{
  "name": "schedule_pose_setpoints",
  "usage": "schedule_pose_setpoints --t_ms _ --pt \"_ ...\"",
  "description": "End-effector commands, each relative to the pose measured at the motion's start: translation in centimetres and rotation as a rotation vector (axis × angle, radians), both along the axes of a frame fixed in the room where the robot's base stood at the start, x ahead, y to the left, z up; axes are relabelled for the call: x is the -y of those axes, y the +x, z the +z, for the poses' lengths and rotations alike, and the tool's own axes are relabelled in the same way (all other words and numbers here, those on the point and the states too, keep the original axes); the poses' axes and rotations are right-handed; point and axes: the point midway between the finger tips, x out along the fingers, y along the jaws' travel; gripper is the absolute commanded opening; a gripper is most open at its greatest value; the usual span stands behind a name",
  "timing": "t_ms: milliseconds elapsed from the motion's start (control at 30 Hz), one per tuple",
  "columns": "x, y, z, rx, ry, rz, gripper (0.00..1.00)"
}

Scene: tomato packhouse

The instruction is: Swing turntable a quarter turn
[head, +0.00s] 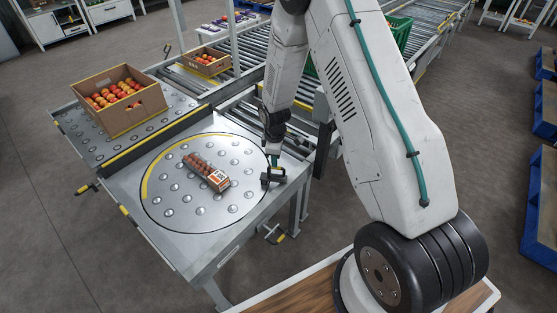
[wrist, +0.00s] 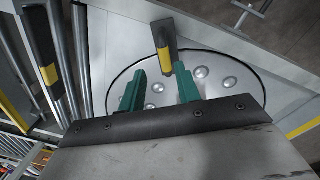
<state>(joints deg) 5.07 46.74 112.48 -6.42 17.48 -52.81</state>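The turntable (head: 185,212) is a round grey steel disc with ball rollers, set in a steel table. A yellow arc marks its left edge in the head view. A carton of red tomatoes (head: 206,171) lies across its middle. A dark handle (head: 266,182) stands at its right edge; the wrist view shows the handle (wrist: 164,42) as black with a yellow band. My gripper (head: 274,161) is at this handle. In the wrist view its green fingers (wrist: 160,70) are apart, with the handle's near end around the gap between their tips. I cannot tell whether they touch it.
An open cardboard box of tomatoes (head: 108,112) stands on the adjoining ball table at the left. A smaller tomato box (head: 205,69) sits on the roller conveyor behind. A black and yellow rail (head: 157,139) separates the two tables. Blue pallets (head: 540,205) lie at the right.

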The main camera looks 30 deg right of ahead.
Motion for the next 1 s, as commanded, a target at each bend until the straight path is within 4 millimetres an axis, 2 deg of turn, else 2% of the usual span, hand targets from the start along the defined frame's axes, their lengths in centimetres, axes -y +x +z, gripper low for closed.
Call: schedule_pose_setpoints --t_ms 100,300,867,1000 --pt "-0.1 0.1 2.3 0.004 0.000 0.000 0.33" --pt "0.0 0.0 4.6 0.003 -0.001 -0.003 0.33" --pt "0.0 -0.1 5.0 0.001 0.000 -0.004 0.33" --pt "0.0 -0.6 5.0 -0.020 0.003 -0.062 0.33"
